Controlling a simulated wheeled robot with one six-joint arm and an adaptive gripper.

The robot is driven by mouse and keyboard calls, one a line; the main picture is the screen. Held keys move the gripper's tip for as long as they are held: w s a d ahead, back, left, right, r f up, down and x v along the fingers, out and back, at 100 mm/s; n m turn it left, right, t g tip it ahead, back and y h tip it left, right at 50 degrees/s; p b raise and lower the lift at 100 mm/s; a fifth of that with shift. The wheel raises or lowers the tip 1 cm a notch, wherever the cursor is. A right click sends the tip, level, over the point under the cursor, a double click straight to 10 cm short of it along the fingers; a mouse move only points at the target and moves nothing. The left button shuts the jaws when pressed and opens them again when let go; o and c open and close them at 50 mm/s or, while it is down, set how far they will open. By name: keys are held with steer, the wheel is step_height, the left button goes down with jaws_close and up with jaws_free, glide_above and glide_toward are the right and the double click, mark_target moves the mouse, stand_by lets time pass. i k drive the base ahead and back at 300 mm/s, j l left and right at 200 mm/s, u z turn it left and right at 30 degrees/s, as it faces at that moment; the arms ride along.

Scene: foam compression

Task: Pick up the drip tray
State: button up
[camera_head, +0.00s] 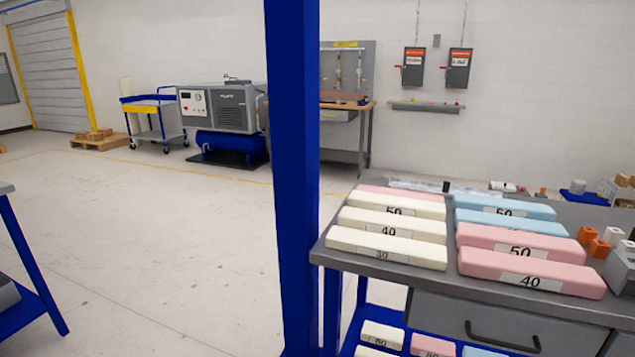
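I cannot surely pick out the drip tray in this view. A flat black tray-like base (213,160) lies on the floor under the grey and blue compressor (222,108) at the back. A small blue item with a dish-like part (583,196) is at the far right on the workbench, too small to make out. A clear flat thing (415,185) lies along the bench's back edge. My gripper is not in view.
A blue post (293,180) stands upright, blocking part of the view. The grey workbench (390,270) at right holds numbered cream, pink and blue foam blocks (388,247), with more on its lower shelf. A blue cart (155,120) stands at back left. The middle-left floor is clear.

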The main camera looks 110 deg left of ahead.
mark_target(446, 189)
steer(key=u, duration=2.75)
steer(key=i+l, duration=0.1)
steer(key=i, duration=0.4)
steer(key=i+l+u, duration=0.1)
steer(key=i, duration=0.4)
steer(key=i+l, duration=0.1)
steer(key=i, duration=0.4)
